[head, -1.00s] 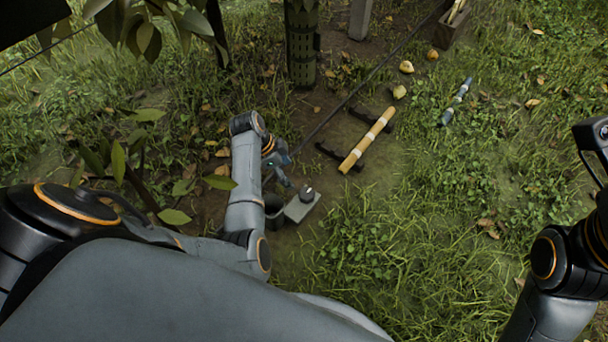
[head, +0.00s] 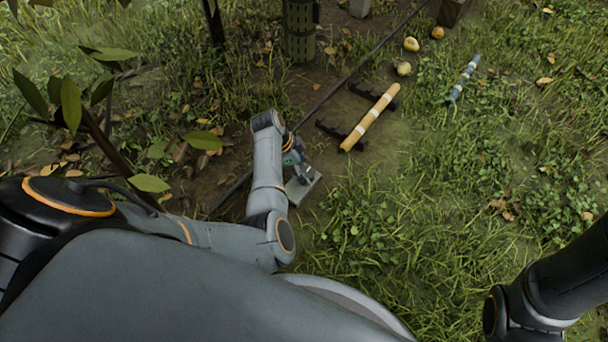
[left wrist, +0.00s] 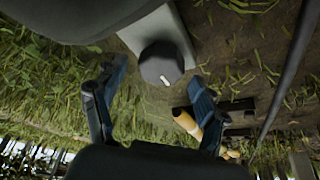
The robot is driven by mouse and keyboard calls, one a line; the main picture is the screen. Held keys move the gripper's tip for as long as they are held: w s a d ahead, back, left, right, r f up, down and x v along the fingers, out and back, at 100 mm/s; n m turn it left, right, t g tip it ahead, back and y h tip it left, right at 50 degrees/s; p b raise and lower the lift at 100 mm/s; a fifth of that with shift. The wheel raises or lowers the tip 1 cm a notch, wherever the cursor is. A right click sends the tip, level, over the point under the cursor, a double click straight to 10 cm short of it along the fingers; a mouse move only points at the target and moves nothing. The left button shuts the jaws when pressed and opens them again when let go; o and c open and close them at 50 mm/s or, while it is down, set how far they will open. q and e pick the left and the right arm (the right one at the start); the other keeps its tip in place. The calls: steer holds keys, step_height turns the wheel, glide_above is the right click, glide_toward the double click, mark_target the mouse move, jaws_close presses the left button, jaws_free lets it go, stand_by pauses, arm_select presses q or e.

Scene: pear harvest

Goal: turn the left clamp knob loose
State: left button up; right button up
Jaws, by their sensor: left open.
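The clamp knob (left wrist: 161,64) is a dark, many-sided cap with a short white mark, on a light grey block (left wrist: 175,25) in the left wrist view. In the head view the grey block (head: 301,190) lies low on the ground, and my gripper largely hides the knob. My left gripper (head: 296,160) is at the block. In the left wrist view my left gripper (left wrist: 152,98) has its fingers spread wide, one on each side of the knob's line, with nothing between them. I cannot tell any contact. My right gripper is out of view.
A yellow pole (head: 370,118) with pale bands rests on dark brackets beyond the block. A blue-white rod (head: 464,78) and yellowish fruits (head: 404,69) lie farther off. A dark cable (head: 340,85) runs diagonally past. A leafy branch (head: 72,105) is at left. Grass at right is open.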

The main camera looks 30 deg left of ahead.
arm_select(q)
steer(key=shift+w+d+f, duration=0.15)
steer(key=shift+d+f, duration=0.05)
steer(key=shift+f, duration=0.3)
